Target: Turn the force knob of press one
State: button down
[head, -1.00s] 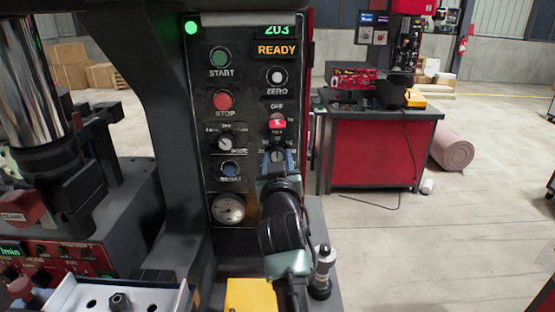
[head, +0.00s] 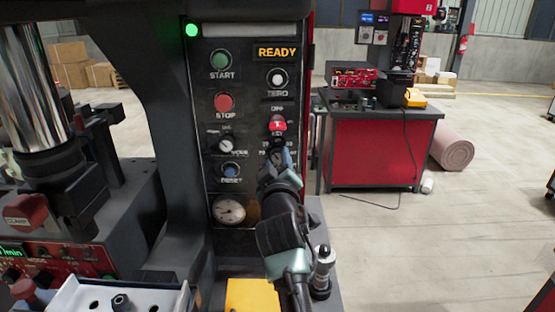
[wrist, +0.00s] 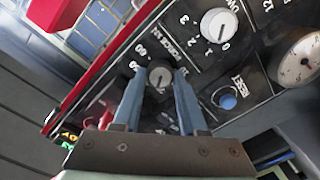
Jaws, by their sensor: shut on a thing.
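Press one's dark panel (head: 208,185) stands in the middle of the head view. The force knob (wrist: 160,76), small and round with a dark grey face and light pointer, sits between my fingertips in the wrist view. Numbers and a force label ring it. My gripper (wrist: 157,80) is shut on it, with one blue-grey finger on each side. In the head view my gripper (head: 278,158) is at the panel below the red switch (head: 277,123), and it mostly hides the knob. The READY display (head: 277,52) is lit amber.
A white-faced dial knob (wrist: 218,25) and the blue reset button (wrist: 228,101) are close beside my gripper. A gauge (head: 228,210) is lower on the panel. START (head: 221,60) and STOP (head: 224,103) buttons are above. A yellow block (head: 252,296) is below my arm.

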jog(key=shift+n, duration=1)
jog(key=shift+c, duration=2.2)
grip_release()
jog(key=s+b, duration=0.1)
jog(key=s, duration=1.2)
jog(key=shift+d+r+b, duration=0.15)
jog(key=shift+b, duration=0.2)
